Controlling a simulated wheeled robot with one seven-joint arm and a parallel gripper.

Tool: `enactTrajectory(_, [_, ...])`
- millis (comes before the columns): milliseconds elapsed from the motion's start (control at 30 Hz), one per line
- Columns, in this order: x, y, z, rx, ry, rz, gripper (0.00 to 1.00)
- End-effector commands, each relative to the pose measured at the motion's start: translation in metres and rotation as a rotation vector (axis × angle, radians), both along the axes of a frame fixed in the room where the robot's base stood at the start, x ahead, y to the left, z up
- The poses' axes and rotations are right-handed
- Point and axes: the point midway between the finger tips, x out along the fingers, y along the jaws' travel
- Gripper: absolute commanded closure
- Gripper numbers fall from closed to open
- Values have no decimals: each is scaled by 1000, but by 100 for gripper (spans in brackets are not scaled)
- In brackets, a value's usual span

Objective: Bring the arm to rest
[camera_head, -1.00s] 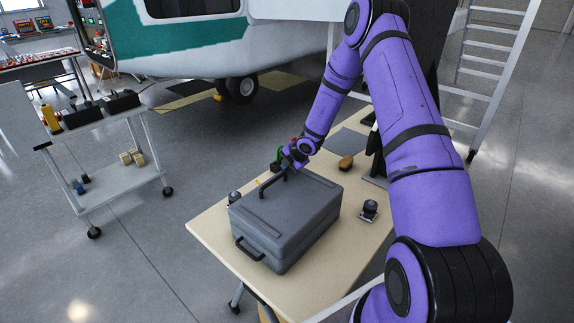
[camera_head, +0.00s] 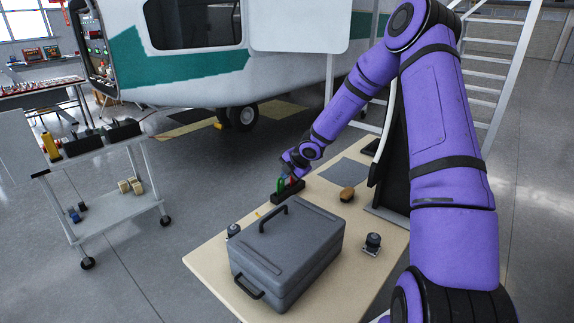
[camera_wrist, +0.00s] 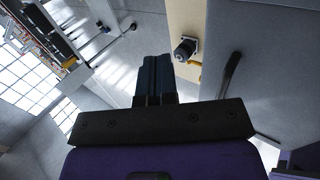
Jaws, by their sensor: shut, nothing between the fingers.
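My gripper (camera_wrist: 154,72) is shut and empty; its dark fingers lie together in the wrist view. In the head view my purple arm reaches over the far part of the wooden table (camera_head: 215,260). Its wrist end is behind the grey case, by a dark holder (camera_head: 288,193) with green and red items; the fingers are hard to make out there. The closed grey case (camera_head: 285,250) with a black top handle stands on the table and also fills the right of the wrist view (camera_wrist: 275,70).
Small black knob-like devices stand left (camera_head: 233,230) and right (camera_head: 372,243) of the case. A brown brush-like object (camera_head: 347,194) lies farther back. A white cart (camera_head: 115,212) stands left, a helicopter (camera_head: 190,65) behind, and a ladder (camera_head: 490,75) at right. Open floor lies between cart and table.

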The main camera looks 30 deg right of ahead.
Motion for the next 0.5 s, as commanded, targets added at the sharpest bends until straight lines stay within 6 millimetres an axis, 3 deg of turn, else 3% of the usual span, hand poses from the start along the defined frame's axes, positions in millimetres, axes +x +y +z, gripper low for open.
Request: enactTrajectory(500, [0,-1,36,-1,-2,-1,100])
